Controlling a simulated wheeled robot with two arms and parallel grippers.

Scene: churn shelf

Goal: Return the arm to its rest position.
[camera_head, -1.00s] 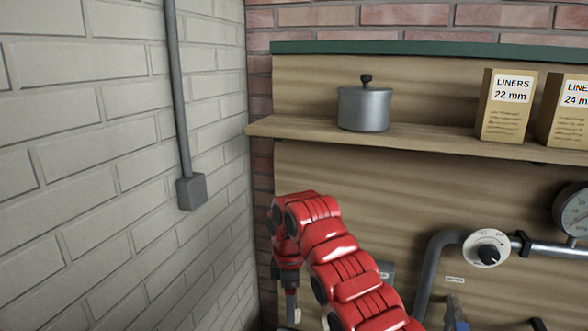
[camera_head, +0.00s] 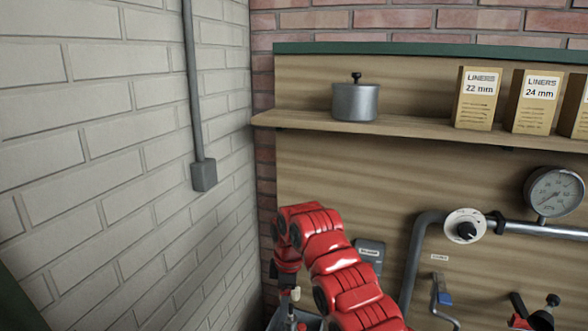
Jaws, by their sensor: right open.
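My right arm, red and segmented, rises from the bottom middle and bends over near the wall corner. Its right gripper (camera_head: 289,298) points down at the bottom of the picture, over what looks like a grey bin. The gripper is small and partly cut off, with its fingers apart. I see nothing held in it. My left gripper is not in view.
A shelf (camera_head: 300,120) carries a metal pot (camera_head: 355,101) and several liner boxes (camera_head: 475,98). Below are a pressure gauge (camera_head: 555,192), a dial valve (camera_head: 464,226) and a grey pipe (camera_head: 420,250). The grey bin (camera_head: 310,321) lies below the gripper. A conduit box (camera_head: 204,175) is on the left wall.

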